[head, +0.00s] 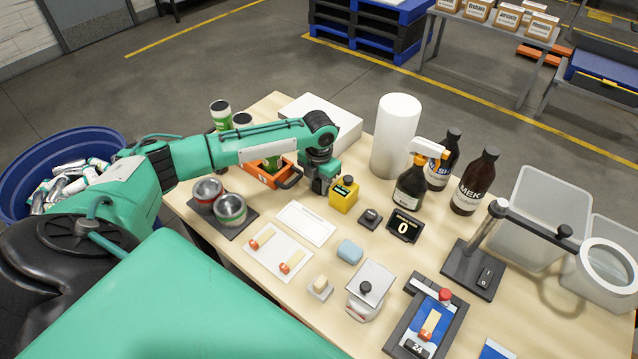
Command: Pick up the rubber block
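A light-blue block (349,251) with rounded edges lies on the table near the middle. A small beige block (320,281) sits on a grey holder in front of it. I cannot tell for sure which of the two is the rubber block. My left gripper (322,187) points down over the table, behind and to the left of both blocks and apart from them. It is right beside a yellow box (344,195) with a dark display. Its fingers are small and partly hidden, so its opening does not show. My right gripper is not in view.
Two round tins (231,210) stand on a dark mat at left, near an orange tray (266,174). A white board (275,249) holds red-tipped pieces. Small bare patches of table lie between.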

